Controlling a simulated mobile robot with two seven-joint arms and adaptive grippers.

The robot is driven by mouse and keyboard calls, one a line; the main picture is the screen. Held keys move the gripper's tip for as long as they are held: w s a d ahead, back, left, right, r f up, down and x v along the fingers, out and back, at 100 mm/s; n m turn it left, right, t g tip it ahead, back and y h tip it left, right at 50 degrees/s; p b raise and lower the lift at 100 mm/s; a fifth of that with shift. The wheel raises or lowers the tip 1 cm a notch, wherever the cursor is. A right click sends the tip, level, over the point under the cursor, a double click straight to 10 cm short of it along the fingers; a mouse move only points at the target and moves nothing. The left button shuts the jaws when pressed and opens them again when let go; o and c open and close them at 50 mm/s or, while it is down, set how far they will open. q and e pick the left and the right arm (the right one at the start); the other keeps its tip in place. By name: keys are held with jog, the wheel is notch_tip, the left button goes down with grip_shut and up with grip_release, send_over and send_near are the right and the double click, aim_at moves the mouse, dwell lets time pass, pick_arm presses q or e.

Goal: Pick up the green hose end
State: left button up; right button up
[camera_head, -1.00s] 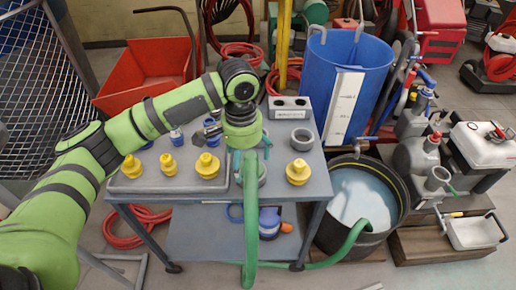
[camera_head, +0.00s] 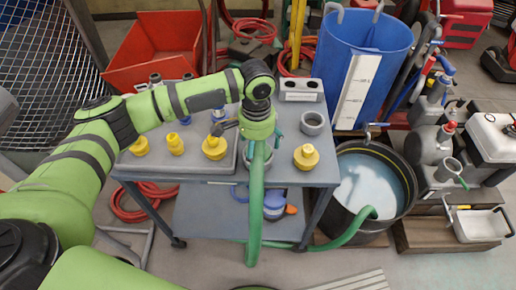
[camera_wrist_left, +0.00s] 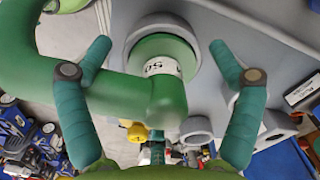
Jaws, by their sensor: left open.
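The green hose (camera_head: 255,205) hangs down the front of the metal cart in the head view. Its end is largely hidden there by my left gripper (camera_head: 260,146). In the left wrist view the green hose end (camera_wrist_left: 165,50), with a white printed label, stands at a round grey collar (camera_wrist_left: 140,25), and the hose bends off to the left. My left gripper (camera_wrist_left: 161,73) is open there, with one teal finger on each side of the hose and a gap at the right finger. I cannot tell whether the left finger touches the hose. My right gripper is not in view.
Yellow fittings (camera_head: 214,148) stand in a grey tray left of my gripper. Another yellow fitting (camera_head: 306,157) and a grey ring (camera_head: 312,123) are to its right. A black tub (camera_head: 398,160) of liquid and a blue barrel (camera_head: 352,65) stand right of the cart.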

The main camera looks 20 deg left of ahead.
pick_arm(q)
jog(key=c, duration=1.3)
jog(key=shift+o, duration=0.2)
jog(key=shift+r, duration=0.1)
